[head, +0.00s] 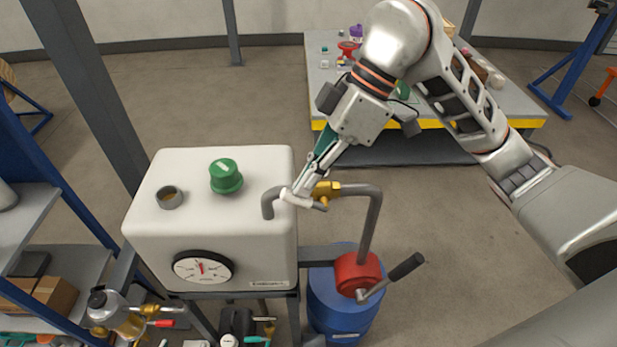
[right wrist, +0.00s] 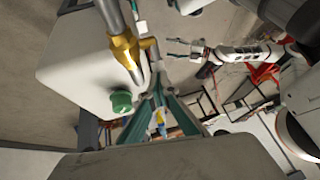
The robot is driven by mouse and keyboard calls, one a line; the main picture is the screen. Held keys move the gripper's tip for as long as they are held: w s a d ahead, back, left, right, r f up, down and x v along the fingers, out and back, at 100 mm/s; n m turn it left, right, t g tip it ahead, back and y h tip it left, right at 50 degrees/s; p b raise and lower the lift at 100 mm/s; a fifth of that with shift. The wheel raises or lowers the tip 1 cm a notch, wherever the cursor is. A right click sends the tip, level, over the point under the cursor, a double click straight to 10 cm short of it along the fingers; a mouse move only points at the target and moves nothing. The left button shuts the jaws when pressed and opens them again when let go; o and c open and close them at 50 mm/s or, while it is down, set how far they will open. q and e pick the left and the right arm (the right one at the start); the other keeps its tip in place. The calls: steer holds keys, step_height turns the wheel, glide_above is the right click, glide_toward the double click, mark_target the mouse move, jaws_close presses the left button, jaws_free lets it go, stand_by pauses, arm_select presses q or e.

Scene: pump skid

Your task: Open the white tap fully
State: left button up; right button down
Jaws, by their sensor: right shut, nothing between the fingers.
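The brass tap body (head: 327,189) sits in the grey pipe between the tank and the drum pump. Its white lever (head: 298,198) extends left from the body, roughly along the pipe. My right gripper (head: 309,186) is shut and empty, its fingertips close by the lever; I cannot tell whether they touch it. In the right wrist view the brass body (right wrist: 124,50) is at upper left, and the shut right fingers (right wrist: 158,105) are in the middle. My left gripper (right wrist: 182,49) is out of the head view; in the right wrist view its fingers are apart.
The white tank (head: 150,228) carries a green cap (head: 226,176), a grey neck (head: 169,197) and a gauge (head: 203,268). A red pump (head: 357,272) with a crank stands on a blue drum (head: 338,318). Shelves (head: 28,225) stand left; a workbench (head: 515,104) stands behind my right arm.

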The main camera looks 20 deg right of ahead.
steer(key=shift+w+a+f, duration=0.1)
steer(key=shift+a+f, duration=0.1)
steer(key=shift+a, duration=0.15)
steer(key=shift+w+a+f, duration=0.1)
steer(key=shift+a+f, duration=0.1)
steer(key=shift+a, duration=0.05)
steer(key=shift+w+a+f, duration=0.1)
steer(key=shift+a+f, duration=0.4)
steer(key=shift+a+f, duration=0.1)
stand_by(0.4)
stand_by(0.4)
